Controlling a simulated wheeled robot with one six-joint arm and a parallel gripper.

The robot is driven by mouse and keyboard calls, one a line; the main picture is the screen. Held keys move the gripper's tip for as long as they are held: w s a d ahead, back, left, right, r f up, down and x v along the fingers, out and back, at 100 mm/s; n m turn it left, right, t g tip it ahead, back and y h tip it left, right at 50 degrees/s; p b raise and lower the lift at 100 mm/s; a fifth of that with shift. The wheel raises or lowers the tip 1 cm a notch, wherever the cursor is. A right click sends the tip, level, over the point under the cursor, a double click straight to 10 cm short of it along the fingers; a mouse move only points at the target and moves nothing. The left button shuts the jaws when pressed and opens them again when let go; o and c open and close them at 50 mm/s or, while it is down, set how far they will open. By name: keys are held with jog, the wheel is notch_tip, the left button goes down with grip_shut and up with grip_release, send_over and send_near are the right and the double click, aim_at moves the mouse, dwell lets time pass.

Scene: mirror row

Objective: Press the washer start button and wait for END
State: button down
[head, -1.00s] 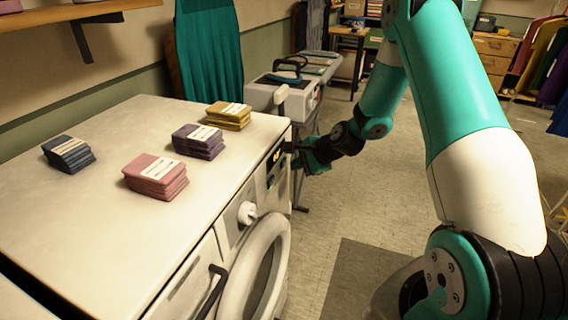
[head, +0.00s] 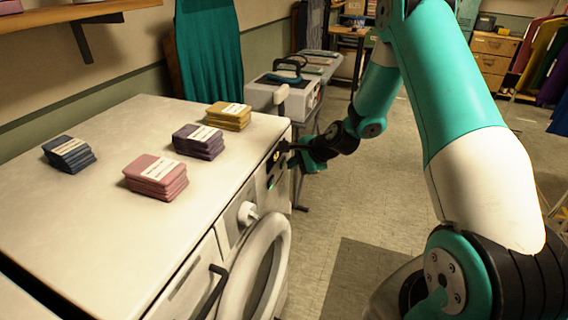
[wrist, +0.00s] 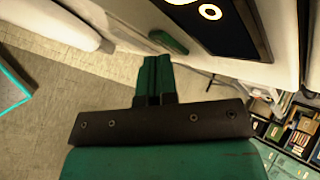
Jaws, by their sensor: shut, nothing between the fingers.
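The white washer (head: 228,226) stands at the left with its round door (head: 265,270) and a white dial (head: 247,213) on its front. Its dark control panel (head: 277,156) is at the far end of the front and is partly hidden by my gripper (head: 289,149). In the wrist view the dark panel (wrist: 222,28) shows bright ring marks. A green elongated button (wrist: 168,38) sits beside it on the white face. My gripper (wrist: 155,60) is shut and empty, its tips just short of or at the green button; I cannot tell if they touch. No END text is readable.
Folded cloth stacks, pink (head: 155,178), purple (head: 198,141), yellow (head: 229,117) and blue (head: 69,154), lie on the washer top. A grey-white appliance (head: 283,93) stands beyond it. The floor (head: 390,190) to the right is open.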

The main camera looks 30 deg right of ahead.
jog(key=shift+w+a, duration=0.1)
dwell(0.3)
jog(key=shift+s+d, duration=0.5)
jog(key=shift+s, duration=0.15)
jog(key=s+d, duration=0.1)
jog(key=s, duration=0.1)
jog(key=s+d, duration=0.2)
dwell(0.5)
dwell(0.6)
